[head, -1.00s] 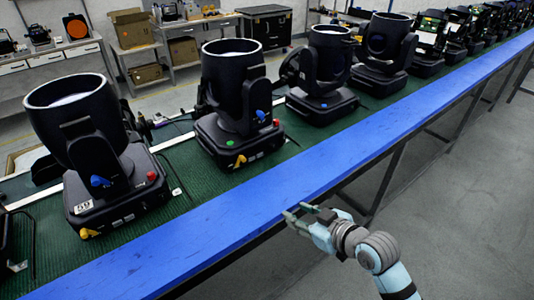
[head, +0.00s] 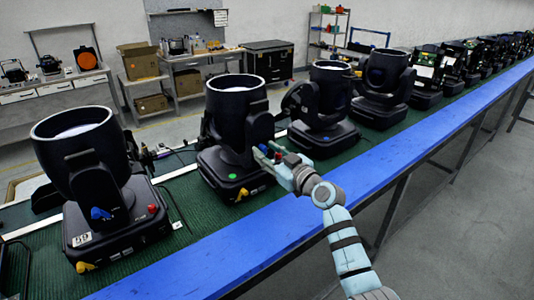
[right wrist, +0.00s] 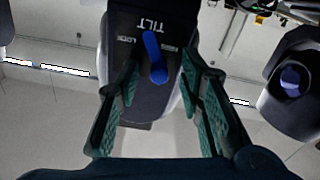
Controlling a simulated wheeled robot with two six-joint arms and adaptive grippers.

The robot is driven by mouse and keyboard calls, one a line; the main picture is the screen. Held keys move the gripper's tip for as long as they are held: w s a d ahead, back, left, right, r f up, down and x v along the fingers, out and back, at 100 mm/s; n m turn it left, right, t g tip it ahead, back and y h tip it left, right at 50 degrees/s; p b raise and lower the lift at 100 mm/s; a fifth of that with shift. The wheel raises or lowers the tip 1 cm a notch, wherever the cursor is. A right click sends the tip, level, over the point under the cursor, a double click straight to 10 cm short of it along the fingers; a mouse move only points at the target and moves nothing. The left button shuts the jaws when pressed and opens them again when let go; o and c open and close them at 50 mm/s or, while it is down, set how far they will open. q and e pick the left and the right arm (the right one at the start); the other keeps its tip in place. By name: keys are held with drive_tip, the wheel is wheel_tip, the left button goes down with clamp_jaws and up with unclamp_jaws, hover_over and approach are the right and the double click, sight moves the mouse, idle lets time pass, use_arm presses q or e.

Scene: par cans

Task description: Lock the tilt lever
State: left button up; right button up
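The tilt lever (right wrist: 155,58) is a blue handle on the black yoke arm of a par can (head: 233,120), second from the left in the head view. In the right wrist view it lies below upside-down "TILT" lettering, with "LOCK" printed at its left and a blurred label at its right. My right gripper (right wrist: 160,110) is open, its green pads on either side of the yoke arm, apart from the lever. In the head view my right gripper (head: 268,157) is in front of the yoke and mostly hides the lever. My left gripper is not in view.
Several similar par cans stand in a row on a green conveyor (head: 190,208) with a blue front rail (head: 230,246). The nearest neighbour (head: 90,170) stands at left with its own blue lever. Benches and boxes stand behind. The floor at front right is clear.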

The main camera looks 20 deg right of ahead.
clamp_jaws()
drive_tip(key=shift+a, duration=0.15)
drive_tip(key=shift+d+m, duration=0.2)
drive_tip(key=shift+m, duration=0.1)
drive_tip(key=m, duration=0.1)
drive_tip(key=d+m, duration=0.1)
drive_tip(key=m, duration=0.3)
drive_tip(key=shift+w+d+r+b, duration=0.15)
drive_tip(key=shift+w+r+b, duration=0.05)
drive_tip(key=shift+w+b, duration=0.1)
drive_tip(key=m, duration=0.3)
drive_tip(key=shift+w+d+m, duration=0.15)
drive_tip(key=shift+d+m, duration=0.15)
drive_tip(key=shift+d, duration=0.1)
drive_tip(key=shift+w+d+f+m, duration=0.1)
drive_tip(key=shift+d+m, duration=0.05)
drive_tip(key=shift+m, duration=0.55)
drive_tip(key=shift+d+f+m, duration=0.1)
drive_tip(key=shift+d+m, duration=0.05)
drive_tip(key=shift+m, duration=0.55)
